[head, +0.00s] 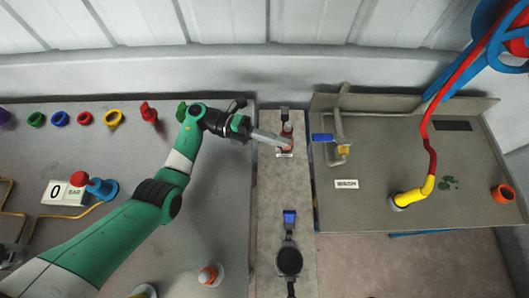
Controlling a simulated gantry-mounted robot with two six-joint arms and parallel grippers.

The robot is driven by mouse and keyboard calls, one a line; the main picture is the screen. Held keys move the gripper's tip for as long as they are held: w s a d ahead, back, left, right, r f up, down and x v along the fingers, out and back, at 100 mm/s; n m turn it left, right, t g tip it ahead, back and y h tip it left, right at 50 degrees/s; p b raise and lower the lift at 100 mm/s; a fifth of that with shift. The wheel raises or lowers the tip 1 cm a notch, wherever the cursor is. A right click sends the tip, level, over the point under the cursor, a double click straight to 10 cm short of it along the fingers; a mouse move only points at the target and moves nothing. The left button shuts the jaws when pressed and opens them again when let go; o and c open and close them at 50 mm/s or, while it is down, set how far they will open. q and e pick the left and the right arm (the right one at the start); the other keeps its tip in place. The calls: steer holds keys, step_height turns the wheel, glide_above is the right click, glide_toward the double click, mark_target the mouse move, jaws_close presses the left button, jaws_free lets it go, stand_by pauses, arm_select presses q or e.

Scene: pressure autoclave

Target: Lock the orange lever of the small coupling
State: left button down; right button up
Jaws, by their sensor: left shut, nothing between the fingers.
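The small coupling (287,127) stands near the far end of the narrow grey strip in the middle, with black parts behind it and a small white label in front. A reddish-orange part, which looks like its lever, shows at the coupling; its exact position is too small to tell. My left gripper (283,143) reaches in from the left, with its shut, empty fingers pointing right. Its tips overlap the front of the coupling in the head view and partly hide it; I cannot tell whether they touch. My right gripper is not in view.
A larger black coupling (290,262) with a blue lever (290,217) lies nearer on the strip. On the right are a blue-handled tap (340,138) and a yellow-red hose (428,160). Left are colored rings, a red knob (148,113) and an orange-white cone (210,274).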

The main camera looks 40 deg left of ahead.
arm_select(q)
steer(key=s+d+r+p, duration=0.4)
steer(key=s+r+p, duration=0.3)
steer(key=s, duration=0.6)
step_height(320, 180, up, 3)
steer(key=shift+s+d+f, duration=0.15)
steer(key=shift+d+f, duration=0.05)
